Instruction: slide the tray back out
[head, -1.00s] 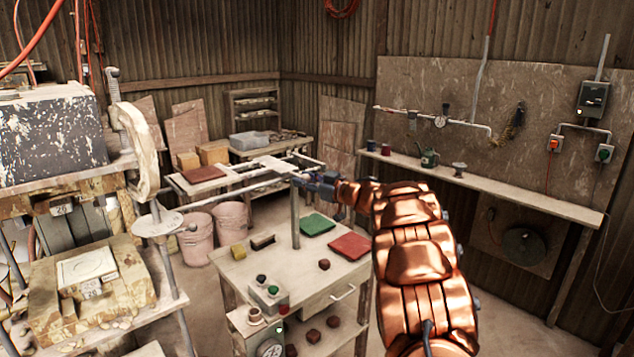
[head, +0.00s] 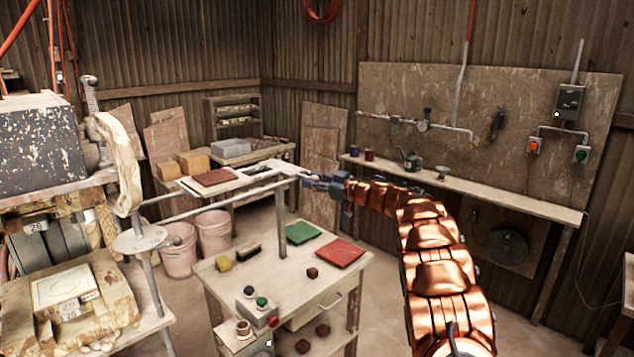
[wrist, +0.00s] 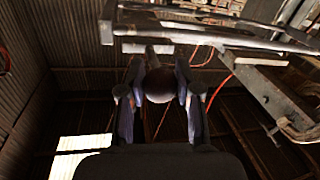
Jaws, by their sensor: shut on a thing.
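The tray (head: 232,185) is a pale flat plate on two long rails, seen in the head view left of centre. A dark red tile (head: 214,178) appears to lie on it. My gripper (head: 312,183) is at the right end of the rails, by the top of their support post (head: 282,225). In the wrist view my gripper (wrist: 158,95) is shut on a dark round knob (wrist: 159,86), which sits between its two fingers. A pale metal frame (wrist: 215,42) crosses the top of that view. The fingers hide part of the knob's joint to the tray in the head view.
The press (head: 45,140) stands at the far left. A work table (head: 235,285) below the rails holds green and red tiles and a button box (head: 258,312). A wall shelf (head: 480,188) runs behind my arm. Pink buckets (head: 213,232) stand under the rails.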

